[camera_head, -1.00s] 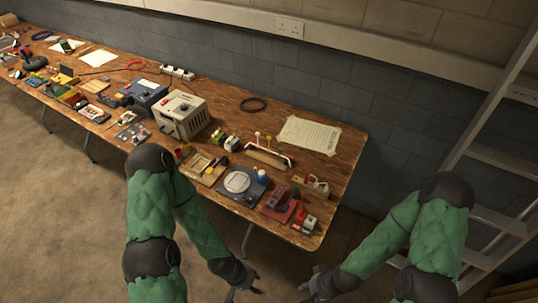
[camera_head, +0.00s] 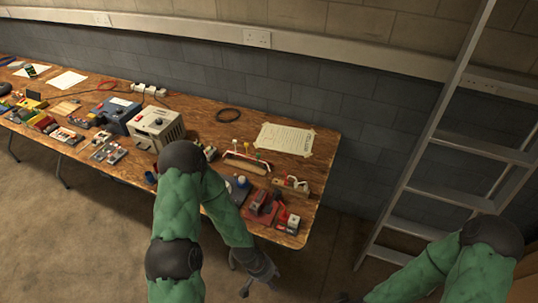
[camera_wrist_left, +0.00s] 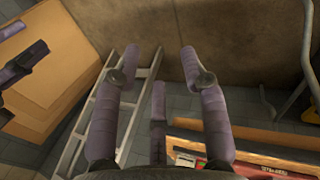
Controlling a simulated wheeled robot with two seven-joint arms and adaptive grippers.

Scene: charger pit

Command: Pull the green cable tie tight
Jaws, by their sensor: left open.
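A small rack-like bundle (camera_head: 246,162) with thin upright tails in pale, yellow and green stands near the right end of the wooden bench. The green tail (camera_head: 257,156) looks like the green cable tie; it is too small to tell how tight it is. My left gripper (camera_head: 260,287) hangs in front of the bench's near edge, apart from the bundle. In the left wrist view its fingers (camera_wrist_left: 157,65) are spread and empty. My right gripper (camera_head: 347,298) is at the bottom edge, mostly cut off. Purple fingers, likely its own, show at the left of the wrist view (camera_wrist_left: 22,66).
The wooden bench (camera_head: 212,113) carries a grey box unit (camera_head: 157,127), a red device (camera_head: 263,207), a black cable ring (camera_head: 230,115) and a taped paper (camera_head: 284,139). A metal ladder (camera_head: 437,135) leans at the right. A cardboard box (camera_wrist_left: 60,55) shows in the wrist view.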

